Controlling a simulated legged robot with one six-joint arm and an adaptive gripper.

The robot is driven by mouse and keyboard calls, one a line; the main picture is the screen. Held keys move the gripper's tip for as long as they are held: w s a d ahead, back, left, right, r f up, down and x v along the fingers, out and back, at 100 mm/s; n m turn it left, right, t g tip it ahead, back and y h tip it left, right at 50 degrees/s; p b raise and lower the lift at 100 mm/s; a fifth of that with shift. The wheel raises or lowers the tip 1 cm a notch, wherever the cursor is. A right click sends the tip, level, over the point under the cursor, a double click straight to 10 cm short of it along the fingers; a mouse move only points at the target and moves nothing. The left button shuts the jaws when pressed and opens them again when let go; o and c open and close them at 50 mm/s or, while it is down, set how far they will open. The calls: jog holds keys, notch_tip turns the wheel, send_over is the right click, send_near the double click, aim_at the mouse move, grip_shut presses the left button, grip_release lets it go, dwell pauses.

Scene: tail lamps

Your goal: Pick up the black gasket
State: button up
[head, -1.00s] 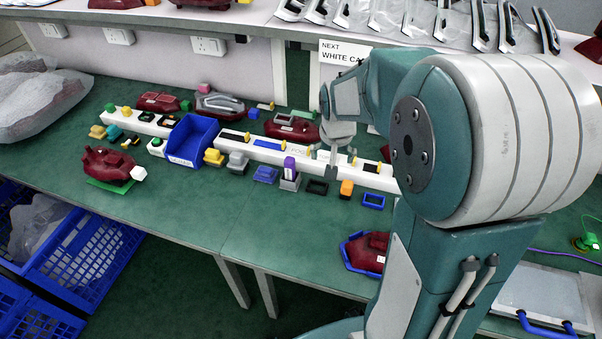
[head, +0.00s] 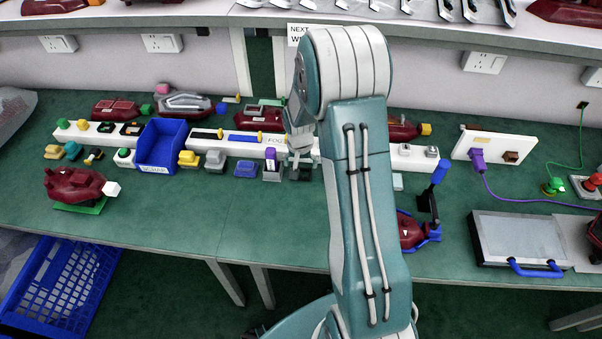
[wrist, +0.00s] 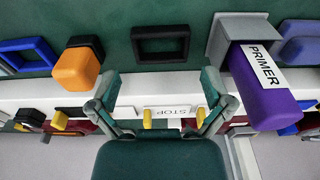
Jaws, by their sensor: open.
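The black gasket (wrist: 166,58) is a flat rectangular ring with an open middle. It lies on the green table, near the top centre of the wrist view. In the head view the dark shape under my gripper looks like the gasket, partly hidden. My gripper (wrist: 160,84) is open and empty, its two fingers spread over the white rail. In the wrist view the gasket sits above the gap between the fingers, apart from them. In the head view my gripper (head: 301,152) is by the rail, near the purple bottle.
A purple PRIMER bottle (wrist: 262,88) in a grey holder (wrist: 226,36) stands right of the gasket. An orange block (wrist: 76,68) and a blue frame (wrist: 10,48) lie to its left. The white rail (wrist: 60,92) carries small yellow parts. The green table front (head: 180,215) is clear.

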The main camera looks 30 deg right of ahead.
aim_at(301, 175)
jog(key=f, duration=0.2)
jog(key=w+f, duration=0.1)
jog(key=f, duration=0.1)
jog(key=shift+d+f, duration=0.1)
jog(key=shift+f, duration=0.15)
jog(key=shift+d+f, duration=0.1)
jog(key=shift+d, duration=0.3)
jog(key=shift+a, duration=0.15)
jog(key=c, duration=0.4)
jog(key=shift+a, duration=0.15)
jog(key=shift+c, duration=0.4)
jog(key=shift+a, duration=0.15)
